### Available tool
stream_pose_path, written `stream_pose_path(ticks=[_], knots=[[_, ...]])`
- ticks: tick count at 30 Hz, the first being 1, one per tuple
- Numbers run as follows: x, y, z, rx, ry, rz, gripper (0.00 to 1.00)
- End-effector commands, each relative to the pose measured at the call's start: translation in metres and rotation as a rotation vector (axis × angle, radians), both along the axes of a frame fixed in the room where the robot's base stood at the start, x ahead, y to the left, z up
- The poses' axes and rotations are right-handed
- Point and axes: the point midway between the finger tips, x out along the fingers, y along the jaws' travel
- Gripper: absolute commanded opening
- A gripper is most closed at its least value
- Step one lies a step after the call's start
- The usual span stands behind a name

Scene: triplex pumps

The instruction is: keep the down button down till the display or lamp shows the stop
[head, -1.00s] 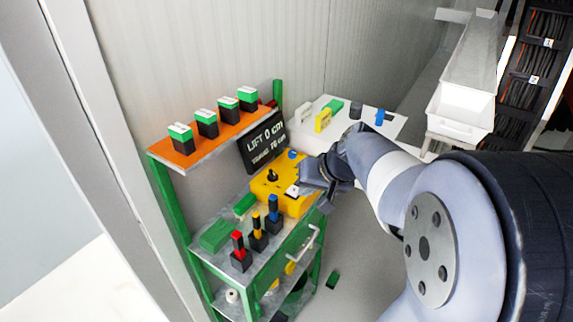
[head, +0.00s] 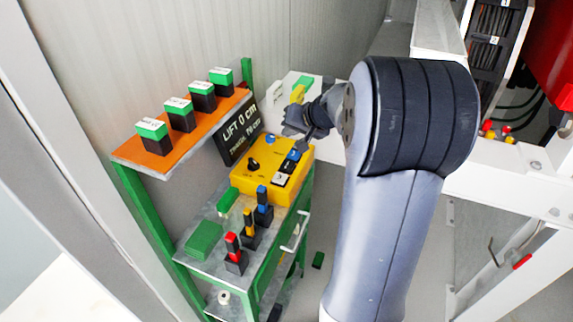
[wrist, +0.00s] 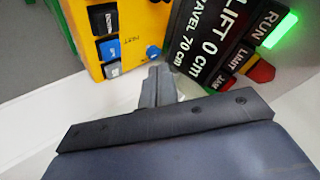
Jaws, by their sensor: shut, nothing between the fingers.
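The yellow control box (head: 240,180) sits on the green-framed cart, with a black knob (head: 253,164), a small blue button (head: 270,139) and a row of blue (head: 294,154), black and white (head: 279,180) buttons. Their labels are too small to read, so I cannot tell which is down. The black display (head: 238,134) reads LIFT 0 cm, TRAVEL 70 cm. In the wrist view, the green RUN lamp (wrist: 281,31) is bright; the LIMIT and JAM lamps beside it look dim. My gripper (wrist: 158,82) is shut and empty, apart from the buttons, near the box's far right corner.
An orange shelf (head: 160,163) with several green-topped black blocks is at left. Red, yellow and blue levers (head: 262,207) stand in front of the box. A white table (head: 330,147) is behind my gripper. A white frame (head: 500,190) fills the right.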

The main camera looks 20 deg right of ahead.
Motion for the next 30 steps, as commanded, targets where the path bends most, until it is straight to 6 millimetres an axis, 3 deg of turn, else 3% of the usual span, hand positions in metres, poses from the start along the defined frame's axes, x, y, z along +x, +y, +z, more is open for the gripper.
stream_pose_path(ticks=[8, 21, 30], knots=[[0.0, 0.0, -0.017, 0.0, 0.002, 0.001, 0.0], [0.0, 0.0, -0.077, -0.001, 0.0, 0.0, 0.0], [0.0, 0.0, -0.089, 0.0, 0.0, 0.0, 0.0]])
